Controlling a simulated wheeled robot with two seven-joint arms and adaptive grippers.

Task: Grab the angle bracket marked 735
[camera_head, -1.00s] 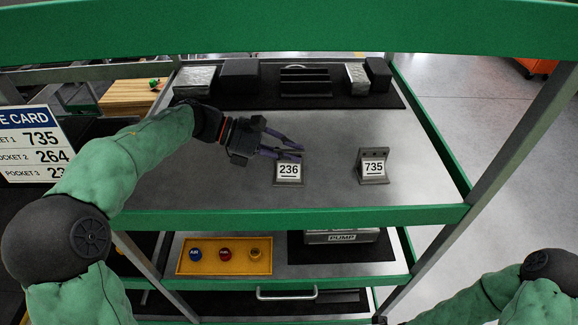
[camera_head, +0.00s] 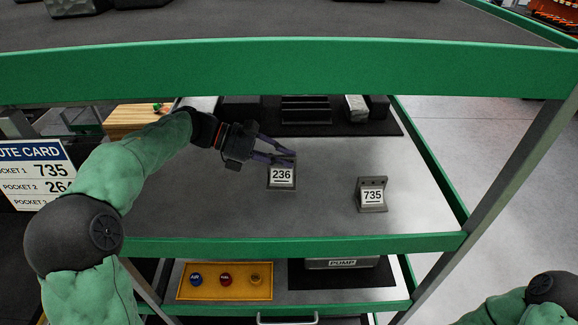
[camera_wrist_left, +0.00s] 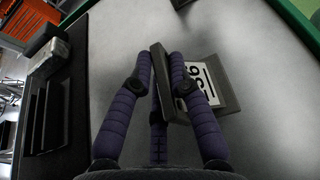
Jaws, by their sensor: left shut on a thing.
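The angle bracket marked 735 (camera_head: 372,195) stands on the right part of the middle shelf, label facing front, with nothing touching it. A second grey bracket, marked 236 (camera_head: 281,177), is to its left. My left gripper (camera_head: 290,157) is shut on this 236 bracket, at its upper part. In the left wrist view my fingers (camera_wrist_left: 160,76) close around the plate of the held bracket (camera_wrist_left: 228,88), whose label is partly hidden by a finger. The held bracket seems a little above the shelf. My right gripper is out of view; only part of its arm shows at lower right.
The grey shelf (camera_head: 220,215) has a green front rail (camera_head: 300,245); a green beam (camera_head: 300,62) crosses above. Dark and silver parts (camera_head: 306,110) stand at the back. Below are a yellow tray (camera_head: 225,293) and a pump box (camera_head: 342,262). A route card (camera_head: 35,172) is at left.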

